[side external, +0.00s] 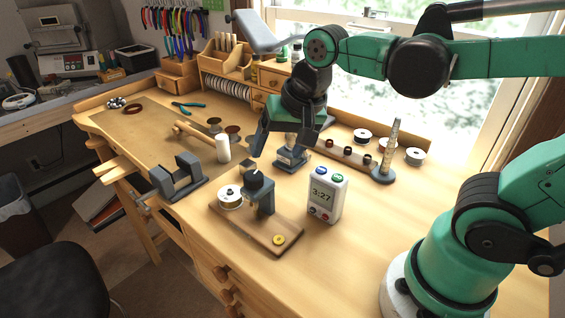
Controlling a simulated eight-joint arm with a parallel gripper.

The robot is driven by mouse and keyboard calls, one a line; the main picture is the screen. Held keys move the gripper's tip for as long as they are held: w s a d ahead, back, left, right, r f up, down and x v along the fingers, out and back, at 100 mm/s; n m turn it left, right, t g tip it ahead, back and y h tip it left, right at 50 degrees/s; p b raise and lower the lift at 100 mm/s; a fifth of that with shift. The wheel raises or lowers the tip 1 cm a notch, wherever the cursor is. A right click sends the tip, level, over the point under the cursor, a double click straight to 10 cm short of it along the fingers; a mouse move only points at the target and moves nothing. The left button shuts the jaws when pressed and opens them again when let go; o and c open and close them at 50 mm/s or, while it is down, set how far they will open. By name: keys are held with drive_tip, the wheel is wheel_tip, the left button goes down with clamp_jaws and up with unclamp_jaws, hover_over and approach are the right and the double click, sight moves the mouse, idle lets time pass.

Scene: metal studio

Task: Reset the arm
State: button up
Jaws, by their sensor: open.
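My green arm reaches in from the right of the side external view, and my gripper (281,146) hangs fingers-down above the middle of the workbench (345,240). Its jaws are apart and I see nothing held between them. Below and near the fingers is a small dark blue-grey device (291,158) on the bench, partly hidden by the gripper. I cannot tell the exact gap between the fingers and this device.
In front stands a wooden board (255,232) with a dark clamp post (261,190) and a white spool (230,196). A white timer (326,196) reads 3:27. A vise (178,176) sits left; a ring mandrel (389,150) stands right.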

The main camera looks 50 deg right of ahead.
drive_tip(key=n+t, duration=0.1)
drive_tip(key=n, duration=0.1)
drive_tip(key=s+d+f+n, duration=0.1)
drive_tip(key=n, duration=0.1)
drive_tip(key=n+t, duration=0.1)
drive_tip(key=n, duration=0.2)
drive_tip(key=shift+s+d+f+t, duration=0.15)
drive_tip(key=shift+s+f+t, duration=0.1)
drive_tip(key=shift+s+t, duration=0.1)
